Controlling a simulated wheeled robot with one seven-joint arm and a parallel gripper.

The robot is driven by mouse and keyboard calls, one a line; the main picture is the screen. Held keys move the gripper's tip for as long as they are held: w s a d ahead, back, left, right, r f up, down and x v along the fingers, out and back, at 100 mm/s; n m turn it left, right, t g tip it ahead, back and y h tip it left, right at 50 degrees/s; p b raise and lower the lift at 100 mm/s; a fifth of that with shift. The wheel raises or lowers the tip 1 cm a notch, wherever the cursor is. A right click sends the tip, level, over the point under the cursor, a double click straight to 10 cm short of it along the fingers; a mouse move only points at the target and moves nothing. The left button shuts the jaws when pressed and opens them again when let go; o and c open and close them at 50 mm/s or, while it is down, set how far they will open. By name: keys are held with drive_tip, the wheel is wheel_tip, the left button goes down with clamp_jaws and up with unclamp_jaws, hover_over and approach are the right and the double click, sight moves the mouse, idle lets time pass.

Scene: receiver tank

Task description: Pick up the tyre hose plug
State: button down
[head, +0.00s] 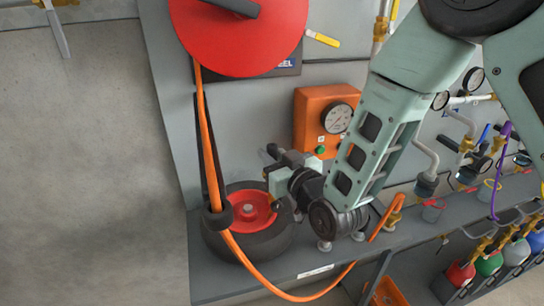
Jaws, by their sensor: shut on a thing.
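My gripper (270,180) is at the end of the pale green arm, above the right side of the tyre (272,245) on the bench. It points left, and its jaws are shut on a small dark piece that I take to be the tyre hose plug. The jaws and wrist hide most of it, so its shape and exact position in the jaws cannot be made out. The orange hose (212,150) hangs from the red reel (240,40), passes a black ball stop (217,220) in front of the tyre, and loops below the bench edge to the right.
An orange box with a round gauge (306,125) is on the wall behind my wrist. Pipes, valves and gauges (473,78) crowd the right. Coloured bottles (488,264) stand low at the right. The floor (80,180) at the left is clear.

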sight(272, 145)
wheel_tip(272, 145, up, 10)
drive_tip(key=shift+f+b, duration=0.1)
drive_tip(key=shift+b, duration=0.55)
wheel_tip(272, 145, up, 3)
drive_tip(key=shift+r+p, duration=0.1)
drive_tip(key=shift+p, duration=0.45)
